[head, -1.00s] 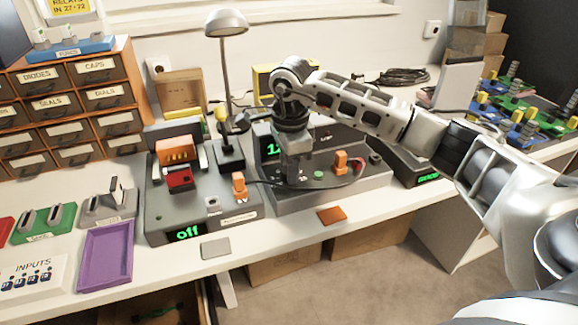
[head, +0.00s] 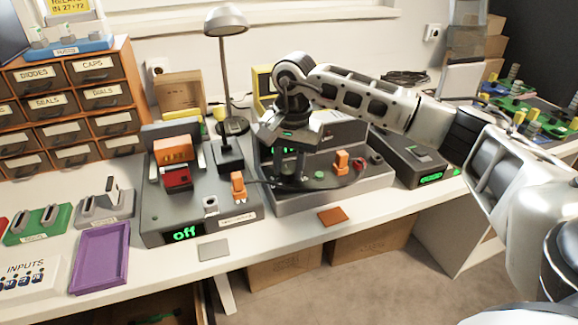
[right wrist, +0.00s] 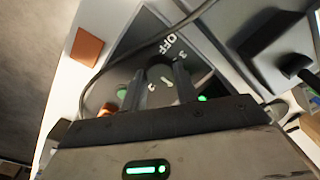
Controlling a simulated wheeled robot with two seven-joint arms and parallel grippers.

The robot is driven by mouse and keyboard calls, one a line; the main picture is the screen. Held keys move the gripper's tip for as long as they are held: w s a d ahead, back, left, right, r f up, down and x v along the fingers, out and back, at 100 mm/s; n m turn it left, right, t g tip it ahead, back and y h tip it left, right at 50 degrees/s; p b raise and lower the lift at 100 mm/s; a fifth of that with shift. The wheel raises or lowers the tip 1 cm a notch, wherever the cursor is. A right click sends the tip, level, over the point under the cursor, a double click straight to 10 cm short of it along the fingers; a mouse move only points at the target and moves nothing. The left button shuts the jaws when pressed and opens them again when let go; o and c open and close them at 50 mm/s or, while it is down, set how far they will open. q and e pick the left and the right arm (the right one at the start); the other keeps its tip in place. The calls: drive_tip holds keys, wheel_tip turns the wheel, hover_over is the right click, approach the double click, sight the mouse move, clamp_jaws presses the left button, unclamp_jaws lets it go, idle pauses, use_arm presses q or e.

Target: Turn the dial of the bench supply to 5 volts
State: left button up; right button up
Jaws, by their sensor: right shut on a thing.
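The bench supply (head: 335,190) is a grey box with a sloped front panel at the middle of the bench. My right gripper (head: 288,178) points down at the left part of this panel in the head view. In the right wrist view, my right gripper (right wrist: 163,88) has its two fingers on either side of the dark round dial (right wrist: 160,70) and is shut on it. Markings, with "OFF" readable, stand on the panel around the dial. The gripper hides the dial and most of the green display (head: 277,150) in the head view, so the reading is not legible. My left gripper is not in view.
An orange plug (head: 341,162) and a green button (head: 319,174) sit on the panel right of my gripper. A dark cable runs across the panel. A grey device reading "off" (head: 185,234) stands left, a desk lamp (head: 227,22) behind, and a low grey box (head: 408,160) right.

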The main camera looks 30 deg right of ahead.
sight(293, 170)
drive_tip(key=n, duration=0.5)
drive_tip(key=shift+w+b, duration=0.1)
drive_tip(key=shift+b, duration=0.2)
idle(0.4)
drive_tip(key=o, duration=1)
drive_tip(key=shift+r, duration=0.15)
drive_tip(key=r, duration=0.5)
drive_tip(key=r+p, duration=0.1)
drive_tip(key=r, duration=0.9)
drive_tip(key=shift+s+d+r, duration=0.2)
drive_tip(key=shift+d+r, duration=0.15)
drive_tip(key=shift+r, duration=0.05)
drive_tip(key=shift+s+f, duration=0.1)
drive_tip(key=shift+s, duration=0.05)
